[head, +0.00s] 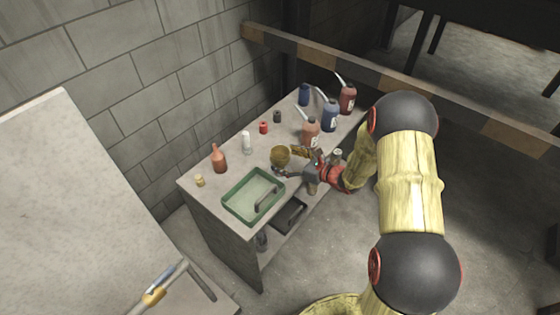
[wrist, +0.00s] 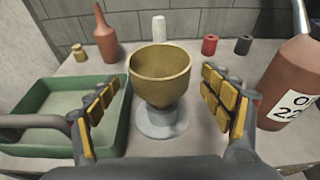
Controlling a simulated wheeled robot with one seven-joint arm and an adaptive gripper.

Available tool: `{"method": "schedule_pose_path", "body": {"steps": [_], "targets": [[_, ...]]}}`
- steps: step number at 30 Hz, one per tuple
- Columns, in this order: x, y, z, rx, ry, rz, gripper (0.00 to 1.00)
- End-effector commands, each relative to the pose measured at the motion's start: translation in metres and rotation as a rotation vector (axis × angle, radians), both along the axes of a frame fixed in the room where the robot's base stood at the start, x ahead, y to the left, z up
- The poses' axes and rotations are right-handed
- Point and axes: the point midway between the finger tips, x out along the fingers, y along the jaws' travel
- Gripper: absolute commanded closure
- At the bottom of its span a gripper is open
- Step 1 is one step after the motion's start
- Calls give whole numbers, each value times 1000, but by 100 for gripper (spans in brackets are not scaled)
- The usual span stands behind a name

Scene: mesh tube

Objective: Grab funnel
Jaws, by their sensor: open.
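The funnel is a yellow-brown bowl-shaped piece (wrist: 160,78) in the middle of the wrist view, sitting upright on a round grey base (wrist: 161,120). It also shows in the head view (head: 280,155), partly behind my gripper. My gripper (wrist: 160,103) is open, with one yellow-padded finger on each side of the funnel. Gaps show between both fingers and the funnel, and I see no contact. In the head view my gripper (head: 290,163) reaches in from the right over the counter.
A green tray (head: 227,206) lies left of the funnel. A brown bottle (wrist: 297,80) stands close to the right finger. A red-brown bottle (wrist: 106,38), a white bottle (wrist: 159,28) and small red (wrist: 209,44) and dark (wrist: 243,44) containers stand behind. A wall is at the back.

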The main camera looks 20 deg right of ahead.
Motion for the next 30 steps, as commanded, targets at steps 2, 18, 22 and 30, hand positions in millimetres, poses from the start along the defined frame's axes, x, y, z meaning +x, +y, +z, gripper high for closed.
{"method": "schedule_pose_path", "body": {"steps": [2,18,22,30], "targets": [[10,8,-9,0,-1,3,20],[23,16,-10,-1,0,1,30],[23,16,-11,-1,0,1,37],[23,16,-11,-1,0,1,53]]}}
